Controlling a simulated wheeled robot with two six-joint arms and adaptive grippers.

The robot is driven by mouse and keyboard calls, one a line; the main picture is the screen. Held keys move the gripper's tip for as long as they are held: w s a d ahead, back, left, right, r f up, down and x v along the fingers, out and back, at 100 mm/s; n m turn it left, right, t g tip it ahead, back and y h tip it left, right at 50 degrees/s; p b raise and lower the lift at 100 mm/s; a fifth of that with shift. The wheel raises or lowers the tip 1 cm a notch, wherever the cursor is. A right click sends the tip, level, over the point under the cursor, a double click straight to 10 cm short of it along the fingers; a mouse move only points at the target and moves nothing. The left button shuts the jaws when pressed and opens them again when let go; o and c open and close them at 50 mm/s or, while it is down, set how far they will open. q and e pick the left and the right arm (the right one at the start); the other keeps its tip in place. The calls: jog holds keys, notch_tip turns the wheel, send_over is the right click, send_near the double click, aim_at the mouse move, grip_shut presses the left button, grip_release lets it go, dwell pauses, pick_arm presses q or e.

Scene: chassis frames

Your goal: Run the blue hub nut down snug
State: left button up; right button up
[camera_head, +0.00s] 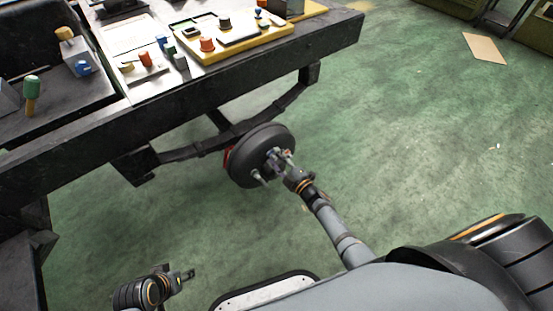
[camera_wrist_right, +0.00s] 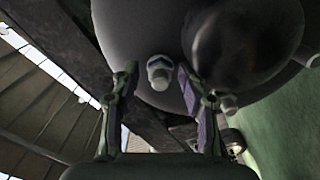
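The dark round hub drum (camera_head: 248,171) sits on the axle below the chassis frame. In the right wrist view, a stud with a pale, bluish nut (camera_wrist_right: 159,72) stands out from the drum face (camera_wrist_right: 125,30). My right gripper (camera_head: 282,158) is at the drum face. In its wrist view (camera_wrist_right: 158,80) its fingers are apart, one on each side of the nut, with visible gaps. Contact with the nut cannot be seen. My left gripper (camera_head: 187,275) hangs low at the bottom left, away from the drum; its finger opening is too small to tell.
The black chassis rail (camera_head: 200,98) runs above the drum. A yellow tray (camera_head: 240,47) with several coloured parts lies on top. Another stud (camera_wrist_right: 228,102) and a large dark rounded cap (camera_wrist_right: 240,45) are close to the right finger. Green floor at right is mostly clear.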

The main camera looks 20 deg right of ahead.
jog(key=shift+f, duration=0.1)
jog(key=shift+s+d, duration=0.1)
jog(key=shift+s, duration=0.15)
jog(key=v, duration=0.7)
jog(key=shift+s, duration=0.2)
